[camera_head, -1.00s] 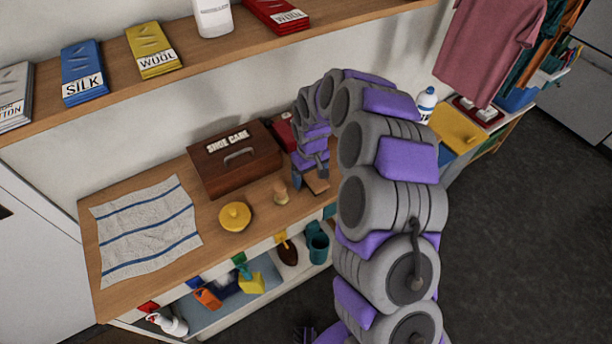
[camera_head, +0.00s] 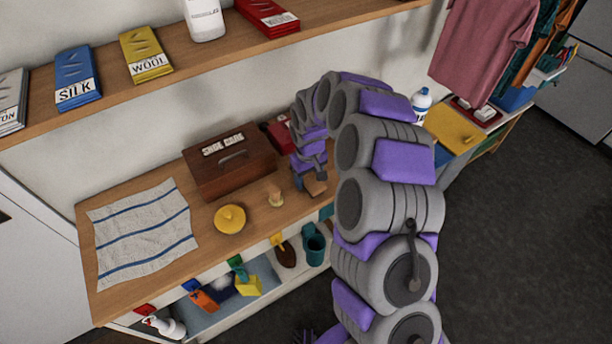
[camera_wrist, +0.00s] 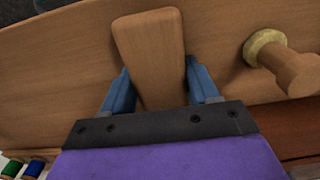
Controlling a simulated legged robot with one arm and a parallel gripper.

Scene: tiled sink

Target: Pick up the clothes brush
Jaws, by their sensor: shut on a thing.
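The clothes brush (camera_head: 315,184) is a wooden block with a flat, light-brown back. In the head view it sits at the end of my arm, over the right part of the wooden counter (camera_head: 170,268). In the wrist view the brush (camera_wrist: 150,45) lies between the two blue fingers of my gripper (camera_wrist: 160,92), which are shut on it, one on each side. Its lower end is hidden behind the gripper body. I cannot tell whether the brush is clear of the counter. My gripper (camera_head: 307,182) is small and partly hidden in the head view.
A round-handled wooden brush (camera_head: 275,195) stands just left of my gripper; it also shows in the wrist view (camera_wrist: 285,65). A yellow round tin (camera_head: 230,218), a brown shoe care box (camera_head: 230,162) and a striped cloth (camera_head: 145,230) lie further left. A shelf (camera_head: 200,68) runs above.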

